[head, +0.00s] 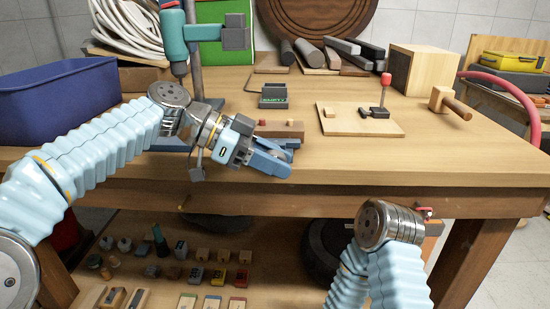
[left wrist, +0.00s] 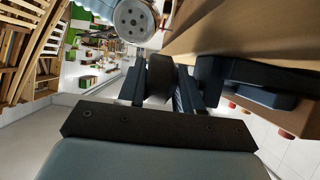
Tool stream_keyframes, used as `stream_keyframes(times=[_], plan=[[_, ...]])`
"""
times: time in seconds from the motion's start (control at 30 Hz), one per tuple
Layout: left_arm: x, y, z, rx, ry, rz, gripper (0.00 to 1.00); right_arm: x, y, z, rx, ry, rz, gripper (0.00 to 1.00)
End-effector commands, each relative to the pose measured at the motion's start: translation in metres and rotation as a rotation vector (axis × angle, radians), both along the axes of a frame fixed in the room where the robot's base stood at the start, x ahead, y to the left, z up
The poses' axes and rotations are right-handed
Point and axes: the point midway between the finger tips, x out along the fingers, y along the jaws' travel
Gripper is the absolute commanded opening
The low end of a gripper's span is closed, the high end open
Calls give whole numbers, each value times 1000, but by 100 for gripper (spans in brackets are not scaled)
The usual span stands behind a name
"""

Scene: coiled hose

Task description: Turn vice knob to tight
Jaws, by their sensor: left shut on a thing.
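My left gripper (head: 268,160) is at the front edge of the workbench, pointing right and slightly down. It is shut on a dark piece (left wrist: 160,78), seen between its fingers in the left wrist view, which looks like the vice knob. The dark blue vice (left wrist: 245,78) sits at the bench edge just beside the fingers. In the head view the gripper and wrist hide most of the vice and the knob, so the knob's turn cannot be read. My right arm comes in from the bottom right; its gripper does not show.
A blue bin (head: 60,105) stands at the left of the bench, by a teal drill-like tool (head: 175,40). A board with a red-topped lever (head: 360,120) lies to the right. A lower shelf (head: 150,290) holds small blocks. The bench's right front is clear.

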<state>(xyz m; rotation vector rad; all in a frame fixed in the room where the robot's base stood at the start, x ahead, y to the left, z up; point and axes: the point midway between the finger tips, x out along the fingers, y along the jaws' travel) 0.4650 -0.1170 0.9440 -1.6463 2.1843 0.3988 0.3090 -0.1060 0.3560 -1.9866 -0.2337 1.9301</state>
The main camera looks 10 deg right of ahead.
Motion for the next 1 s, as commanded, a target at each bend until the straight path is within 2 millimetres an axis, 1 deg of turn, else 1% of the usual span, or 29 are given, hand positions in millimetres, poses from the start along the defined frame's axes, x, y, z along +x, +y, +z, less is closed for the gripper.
stream_keyframes(times=[0.1, 0.33, 0.8, 0.83, 0.87, 1.0], plan=[[0, -1, 1, 55, -19, 2, 4, 0, 0, 2, 0, 0, 0, 43], [0, -1, 1, 122, -38, 2, 4, 0, 0, 2, 0, 0, 1, 43], [0, -1, 1, 139, -43, 2, 4, 0, 0, 3, 0, 0, 1, 43], [0, -1, 1, 138, -43, 2, 36, 0, 0, 3, 0, 0, 1, 43], [0, -1, 1, 138, -43, 2, 40, 0, 0, 3, 0, 0, 1, 43], [0, -1, 1, 139, -42, 1, 40, 0, 0, 3, 0, 0, 1, 43]])
